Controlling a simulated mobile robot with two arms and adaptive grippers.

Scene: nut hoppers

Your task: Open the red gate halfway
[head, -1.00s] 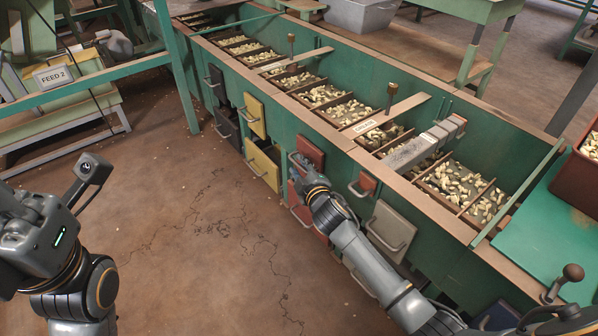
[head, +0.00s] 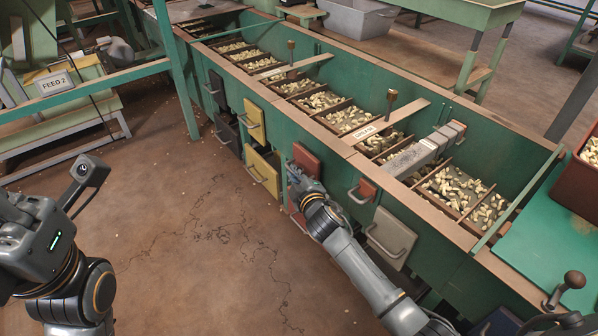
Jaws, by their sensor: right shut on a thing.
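The red gate (head: 306,160) is a small square panel on the front wall of the long green hopper bench, right of the yellow gates. My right gripper (head: 294,175) is at its lower left side and is shut on its handle; the fingers cover the handle. More red (head: 299,219) shows below, partly hidden behind my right gripper and arm. A smaller red gate (head: 363,191) with a grey handle sits to the right, apart from the gripper. My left gripper (head: 30,240) is at the lower left, away from the bench; its fingertips cannot be made out.
Yellow gates (head: 254,121) and black gates are on the left; a grey gate (head: 391,237) with a handle is on the right. The bins above hold pale nuts (head: 349,117). A green post (head: 176,75) stands at the left end. The brown floor (head: 190,240) in front is clear.

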